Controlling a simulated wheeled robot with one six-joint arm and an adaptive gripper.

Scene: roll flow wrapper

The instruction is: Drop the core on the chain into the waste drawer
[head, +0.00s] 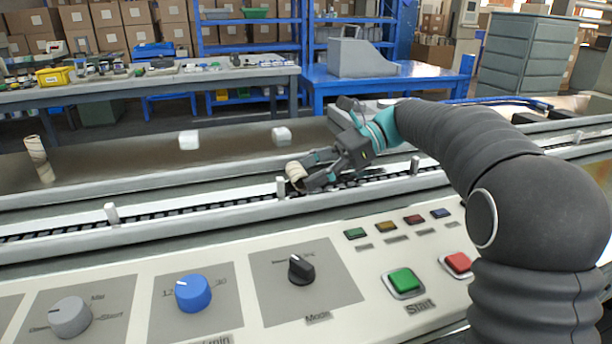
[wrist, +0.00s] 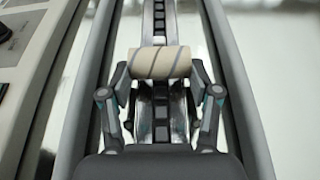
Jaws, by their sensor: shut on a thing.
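The core (wrist: 160,62) is a short beige tube with dark spiral seams. In the wrist view it lies crosswise over the chain (wrist: 160,112), between the fingertips of my gripper (wrist: 160,75), with a finger at each end. In the head view the core (head: 296,173) shows at the tips of my gripper (head: 310,172), low over the chain channel; I cannot tell whether it touches the chain. My gripper is shut on the core. I cannot make out the waste drawer in either view.
White upright pegs stand along the chain, one (head: 281,187) close to my gripper. Two white blocks, one (head: 189,140) at left, sit on the bed behind. Another beige tube (head: 38,158) stands at far left. The control panel (head: 235,265) with knobs and buttons fills the front.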

